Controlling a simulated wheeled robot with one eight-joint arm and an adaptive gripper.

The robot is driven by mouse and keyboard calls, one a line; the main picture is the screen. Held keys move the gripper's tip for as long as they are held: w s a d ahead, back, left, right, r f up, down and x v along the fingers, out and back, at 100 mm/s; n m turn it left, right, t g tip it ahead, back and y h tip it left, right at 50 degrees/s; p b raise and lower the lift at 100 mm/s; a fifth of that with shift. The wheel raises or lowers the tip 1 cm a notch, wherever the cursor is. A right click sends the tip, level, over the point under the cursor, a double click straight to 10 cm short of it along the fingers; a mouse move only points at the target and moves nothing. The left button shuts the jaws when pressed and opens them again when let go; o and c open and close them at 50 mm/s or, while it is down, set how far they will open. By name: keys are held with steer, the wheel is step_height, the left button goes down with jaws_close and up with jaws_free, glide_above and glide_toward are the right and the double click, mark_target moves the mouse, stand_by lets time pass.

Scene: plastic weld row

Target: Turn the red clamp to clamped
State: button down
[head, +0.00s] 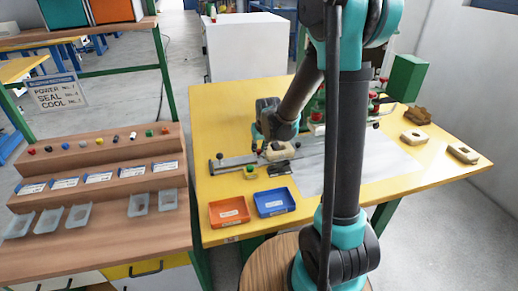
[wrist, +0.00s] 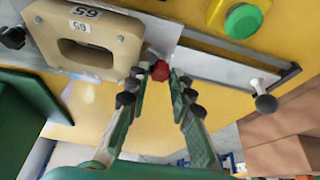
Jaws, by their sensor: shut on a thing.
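The red clamp shows in the wrist view as a small red knob (wrist: 159,70) beside the edge of a beige block (wrist: 98,45) marked 65. My gripper (wrist: 162,78) has its two fingertips at either side of the red knob and is shut on it. In the head view my gripper (head: 259,146) is low over the yellow table, next to the beige block (head: 278,151). The red knob cannot be made out there. Whether the clamp is clamped cannot be told.
A green button (wrist: 243,20) sits near a metal rail ending in a dark knob (wrist: 265,103). An orange tray (head: 229,211) and a blue tray (head: 273,202) lie at the table's front. More beige parts (head: 414,137) lie at right. A brown stepped rack (head: 100,200) stands at left.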

stand_by(0.5)
steer(key=c, duration=1.3)
jaws_free()
steer(key=shift+v, duration=4)
